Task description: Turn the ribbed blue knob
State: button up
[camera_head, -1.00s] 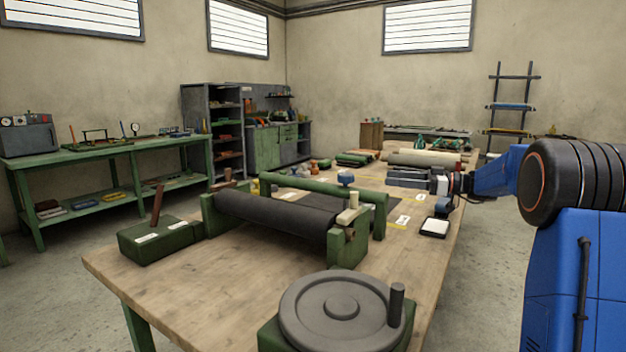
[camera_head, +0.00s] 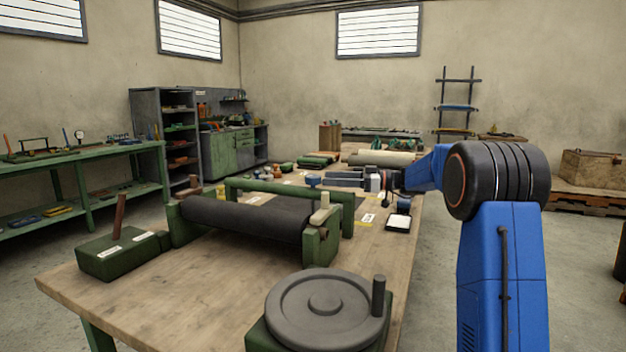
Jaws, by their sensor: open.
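The blue knob (camera_head: 313,181) is small in the picture, at the middle of the workbench (camera_head: 200,280), by the right part of the green rail behind the dark roll. Its ribs are too small to make out. My gripper (camera_head: 327,179) reaches in from the right, with its grey fingers pointing left. The fingertips appear just right of the knob, with a small gap in the picture. I cannot tell whether they are level with it in depth. The gripper is open and holds nothing that I can see.
A dark roll (camera_head: 245,217) lies in a green stand in front of the knob. A grey handwheel (camera_head: 322,305) stands at the bench's near edge. A white-topped pad (camera_head: 398,224) lies right of the knob. Pale rolls (camera_head: 380,159) lie farther back. Bare wood lies front left.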

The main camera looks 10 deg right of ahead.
aim_at(313, 176)
jog(key=x, duration=0.6)
jog(key=shift+w+a, duration=0.15)
jog(key=shift+a, duration=0.2)
jog(key=c, duration=1.1)
jog(key=shift+o, duration=0.2)
jog(key=shift+m+t, duration=0.3)
jog(key=shift+t, duration=0.2)
jog(key=m+t+h, duration=0.4)
jog(key=t, duration=0.1)
jog(key=shift+a+m+t+h, duration=0.1)
jog(key=shift+m+t+h, duration=0.2)
jog(key=shift+t, duration=0.1)
jog(key=shift+m+t+h, duration=1.6)
jog(key=shift+m+h, duration=0.3)
jog(key=shift+h, duration=0.5)
jog(key=shift+m+h, duration=0.3)
jog(key=shift+h, duration=0.2)
jog(key=o, duration=1.1)
jog(key=shift+c, duration=0.2)
